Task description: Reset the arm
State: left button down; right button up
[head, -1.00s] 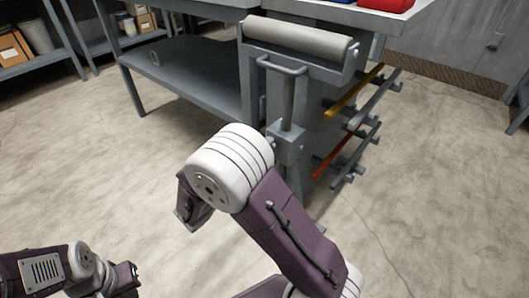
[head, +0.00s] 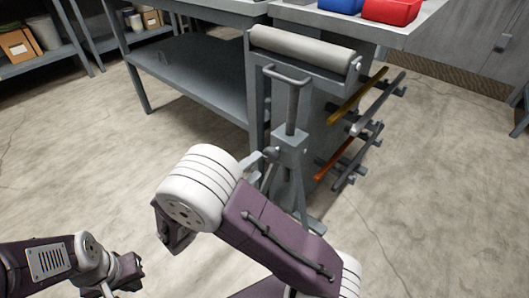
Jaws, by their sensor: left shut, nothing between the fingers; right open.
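My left gripper (head: 128,273) is low at the left of the head view, shut and empty, over the bare floor. My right arm comes in from the lower right and bends at a large white joint. My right gripper (head: 174,236) hangs below that joint, mostly seen from behind. It is open, with its fingertips hard to make out, and no object shows in it. Both grippers are apart from the furniture.
A roller stand (head: 291,150) with a grey roller (head: 303,47) stands just beyond my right arm. Rods (head: 358,97) rest on side pegs. Open floor (head: 70,160) lies left.

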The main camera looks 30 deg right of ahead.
pick_arm(q)
jog(key=shift+r, duration=0.55)
pick_arm(e)
jog(key=shift+v, duration=1.15)
